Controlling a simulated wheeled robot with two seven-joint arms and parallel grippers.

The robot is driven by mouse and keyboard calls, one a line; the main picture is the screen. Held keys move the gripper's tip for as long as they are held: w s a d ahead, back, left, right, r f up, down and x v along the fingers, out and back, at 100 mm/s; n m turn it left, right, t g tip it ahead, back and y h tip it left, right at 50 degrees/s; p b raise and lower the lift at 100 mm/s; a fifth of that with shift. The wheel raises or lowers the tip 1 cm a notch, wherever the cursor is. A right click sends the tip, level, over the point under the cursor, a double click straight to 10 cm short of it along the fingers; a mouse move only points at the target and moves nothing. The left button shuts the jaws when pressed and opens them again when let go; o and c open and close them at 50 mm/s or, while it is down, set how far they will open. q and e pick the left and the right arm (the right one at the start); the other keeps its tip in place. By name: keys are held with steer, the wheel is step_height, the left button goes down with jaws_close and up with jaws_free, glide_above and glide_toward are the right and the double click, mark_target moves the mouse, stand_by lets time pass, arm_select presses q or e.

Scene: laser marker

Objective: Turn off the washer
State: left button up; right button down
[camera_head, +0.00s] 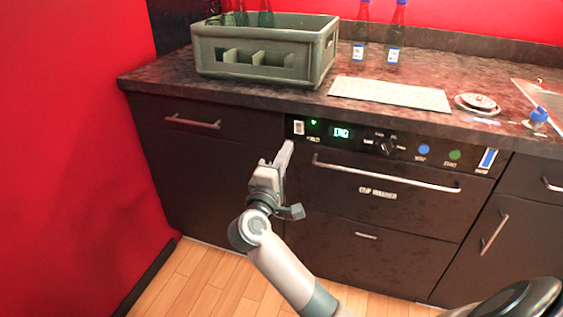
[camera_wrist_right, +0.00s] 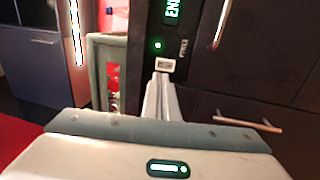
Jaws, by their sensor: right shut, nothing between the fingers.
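The washer (camera_head: 390,212) is a dark front built in under the counter, with a long handle and a control panel. At the panel's left end is a small white power switch (camera_head: 299,128), which also shows in the wrist view (camera_wrist_right: 165,65). Beside it a green light (camera_head: 313,122) is lit and a display (camera_head: 341,132) glows; in the wrist view the display (camera_wrist_right: 172,10) seems to read END. My right gripper (camera_head: 289,147) is shut and empty, its fingertips (camera_wrist_right: 160,82) just below the switch. I cannot tell whether they touch it. My left gripper is out of view.
The panel also has a knob (camera_head: 385,147), a blue button (camera_head: 424,149) and a green button (camera_head: 455,155). A grey-green crate (camera_head: 262,55) with bottles stands on the counter above. A red wall is at left. The floor before the cabinets looks clear.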

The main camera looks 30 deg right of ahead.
mark_target(300, 122)
steer(key=x, duration=0.7)
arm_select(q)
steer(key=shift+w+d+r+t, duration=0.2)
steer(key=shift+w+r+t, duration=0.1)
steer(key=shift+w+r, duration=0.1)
arm_select(e)
steer(key=shift+w+d+r, duration=0.1)
steer(key=shift+w+d, duration=0.35)
steer(key=shift+d, duration=0.05)
steer(key=shift+r, duration=0.15)
steer(key=p, duration=0.2)
steer(key=g+y+p, duration=0.1)
steer(key=p, duration=0.1)
steer(key=shift+w+d+r, duration=0.15)
steer(key=shift+d+r, duration=0.1)
steer(key=shift+r, duration=0.15)
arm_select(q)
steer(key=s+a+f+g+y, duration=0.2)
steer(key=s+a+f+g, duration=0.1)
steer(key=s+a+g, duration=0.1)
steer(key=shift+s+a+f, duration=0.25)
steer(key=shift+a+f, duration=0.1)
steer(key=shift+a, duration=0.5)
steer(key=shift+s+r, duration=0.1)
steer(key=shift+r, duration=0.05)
arm_select(e)
steer(key=shift+d+r, duration=0.1)
steer(key=shift+r, duration=0.05)
